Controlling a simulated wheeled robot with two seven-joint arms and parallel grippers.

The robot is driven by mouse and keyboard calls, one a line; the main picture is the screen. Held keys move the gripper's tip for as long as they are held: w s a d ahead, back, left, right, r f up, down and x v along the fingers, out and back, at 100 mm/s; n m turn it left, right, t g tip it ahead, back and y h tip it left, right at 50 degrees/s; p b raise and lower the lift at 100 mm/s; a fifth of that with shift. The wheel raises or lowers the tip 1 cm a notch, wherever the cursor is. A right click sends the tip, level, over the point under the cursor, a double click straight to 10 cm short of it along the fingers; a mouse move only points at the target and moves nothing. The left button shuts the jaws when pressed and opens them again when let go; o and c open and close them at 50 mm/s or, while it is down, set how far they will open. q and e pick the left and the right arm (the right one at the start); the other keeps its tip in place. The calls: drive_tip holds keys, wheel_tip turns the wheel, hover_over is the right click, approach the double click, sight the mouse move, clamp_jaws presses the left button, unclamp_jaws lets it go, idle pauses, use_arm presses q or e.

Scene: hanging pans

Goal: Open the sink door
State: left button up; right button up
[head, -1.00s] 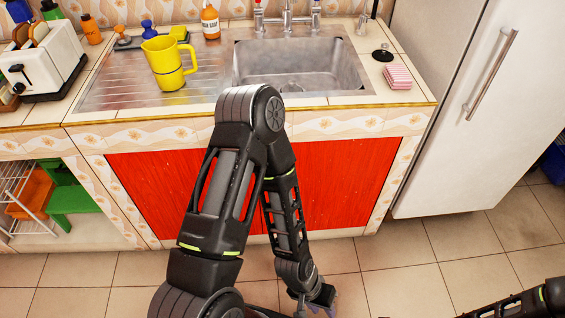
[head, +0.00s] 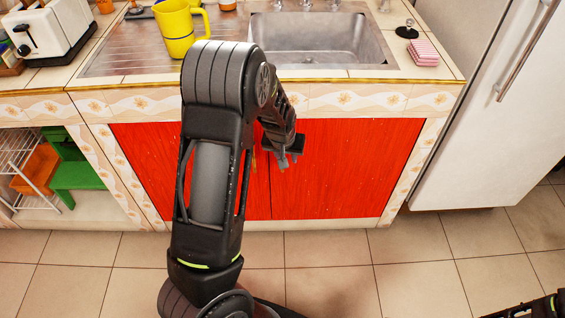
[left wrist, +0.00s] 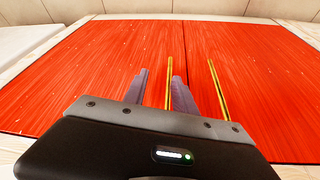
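The sink cabinet has two red doors, a left one (head: 145,160) and a right one (head: 350,165), both closed, with a thin seam between them. Thin vertical yellow handles flank the seam: a left handle (left wrist: 169,80) and a right handle (left wrist: 218,90). The left handle also shows in the head view (head: 254,160) beside my forearm. My left gripper (head: 290,158) is in front of the doors near the seam. In the left wrist view my left gripper (left wrist: 157,66) is open, and the left handle appears between its fingers, nearer the right finger. Contact cannot be told. My right gripper is out of view.
Above the doors is the counter with the steel sink (head: 320,40), a yellow mug (head: 176,30) and a pink sponge (head: 424,52). A white fridge (head: 480,130) stands to the right. Open shelves with a green stool (head: 78,172) are at left. The tiled floor in front is clear.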

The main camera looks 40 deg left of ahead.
use_arm(q)
drive_tip(key=a+r, duration=0.2)
drive_tip(key=shift+w+a+r, duration=0.1)
drive_tip(key=shift+w+a, duration=0.25)
drive_tip(key=shift+a, duration=0.05)
drive_tip(key=shift+b+x, duration=0.55)
drive_tip(key=shift+x, duration=3.45)
drive_tip(key=shift+a, duration=0.1)
clamp_jaws()
